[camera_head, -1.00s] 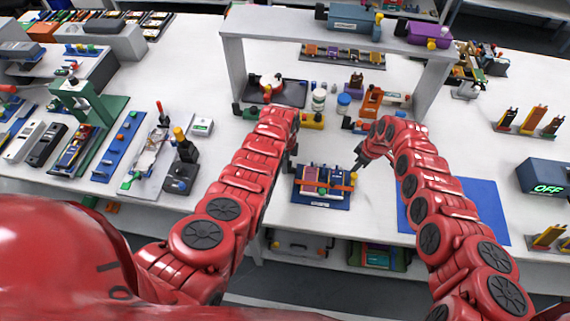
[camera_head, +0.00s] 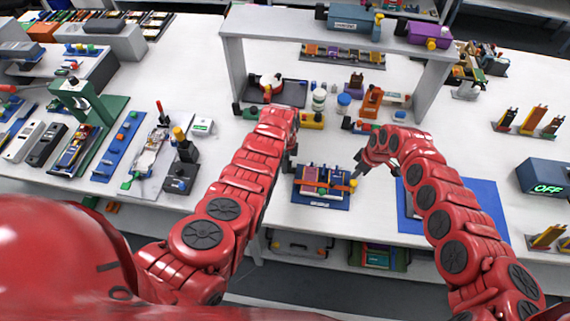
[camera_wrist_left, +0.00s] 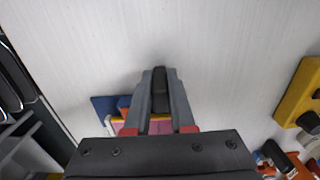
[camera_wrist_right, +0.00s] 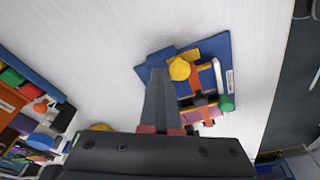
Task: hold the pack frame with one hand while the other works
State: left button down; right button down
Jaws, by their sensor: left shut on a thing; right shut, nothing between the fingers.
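The pack frame (camera_head: 322,203) has a blue base carrying flat coloured cells, orange parts and a yellow knob (camera_head: 352,183) at its right end. It shows partly behind the fingers in the left wrist view (camera_wrist_left: 103,105), and larger in the right wrist view (camera_wrist_right: 222,55). My left gripper (camera_head: 291,167) is at the frame's left rear corner. Its fingers (camera_wrist_left: 160,85) are shut on a black piece, seemingly part of the frame. My right gripper (camera_head: 357,168) is shut and empty beside the yellow knob; in its wrist view the fingers (camera_wrist_right: 158,85) overlap the blue base. I cannot tell whether they touch.
A grey overhead shelf (camera_head: 335,45) stands behind. Under it are a white bottle (camera_head: 319,98), a blue-capped jar (camera_head: 343,100) and an orange fixture (camera_head: 371,100). A blue mat (camera_head: 485,205) lies right, partly under my right arm. Tools fill the left table.

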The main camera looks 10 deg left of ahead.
jog(key=shift+s, duration=0.15)
notch_tip(320, 180, up, 6)
jog(key=w, duration=0.1)
jog(key=shift+w, duration=0.3)
dwell(0.3)
pick_arm(q)
jog(key=c, duration=0.7)
grip_release()
